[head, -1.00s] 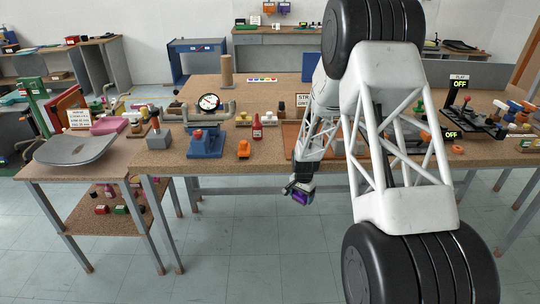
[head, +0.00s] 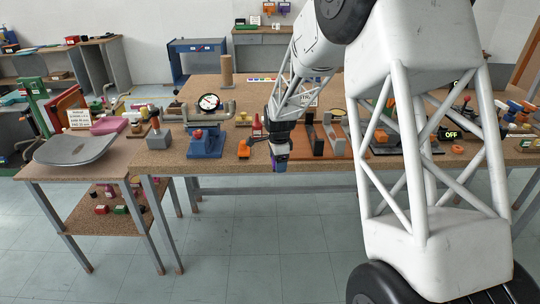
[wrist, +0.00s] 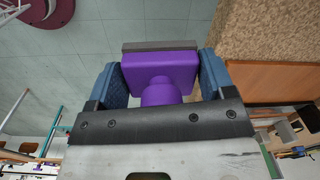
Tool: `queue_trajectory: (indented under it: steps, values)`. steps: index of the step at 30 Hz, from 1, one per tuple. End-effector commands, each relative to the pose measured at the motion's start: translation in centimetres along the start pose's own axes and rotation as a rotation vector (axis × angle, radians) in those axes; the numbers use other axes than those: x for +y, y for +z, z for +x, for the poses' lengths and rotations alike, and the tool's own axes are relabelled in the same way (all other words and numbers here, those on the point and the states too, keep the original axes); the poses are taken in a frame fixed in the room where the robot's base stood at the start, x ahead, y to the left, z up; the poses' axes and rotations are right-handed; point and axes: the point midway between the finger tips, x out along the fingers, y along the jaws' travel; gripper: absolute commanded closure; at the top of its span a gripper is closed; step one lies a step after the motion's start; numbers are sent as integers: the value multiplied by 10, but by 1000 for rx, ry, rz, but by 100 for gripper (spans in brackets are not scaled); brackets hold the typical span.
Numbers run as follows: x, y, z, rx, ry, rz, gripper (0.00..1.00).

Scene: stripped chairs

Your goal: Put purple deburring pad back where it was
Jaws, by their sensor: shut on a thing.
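My gripper (head: 279,160) is shut on the purple deburring pad (wrist: 160,72). In the wrist view the pad is a purple block with a narrower purple neck and a grey-brown layer on its far side, between two blue fingers. The gripper points down at the front edge of the main bench, just right of the orange object. I cannot tell whether the pad touches the bench edge.
The cork-topped bench (head: 230,166) carries an orange object (head: 244,149), a blue fixture (head: 205,143), a red bottle (head: 257,127) and a dial gauge (head: 209,102). Grey and black brackets (head: 325,136) stand right of the gripper. A side table holds a grey seat shell (head: 74,149). Floor in front is clear.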

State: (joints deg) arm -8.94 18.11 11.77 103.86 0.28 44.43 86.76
Motion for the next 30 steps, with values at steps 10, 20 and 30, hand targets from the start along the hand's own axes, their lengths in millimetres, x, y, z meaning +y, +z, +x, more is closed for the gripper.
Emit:
queue_trajectory:
  steps: [10, 20, 30]
  values:
    - [0, 1, -2, 0, -1, 7, 62]
    - [-14, 0, -1, 0, -1, 7, 62]
    - [-56, -2, 5, 0, -1, 6, 63]
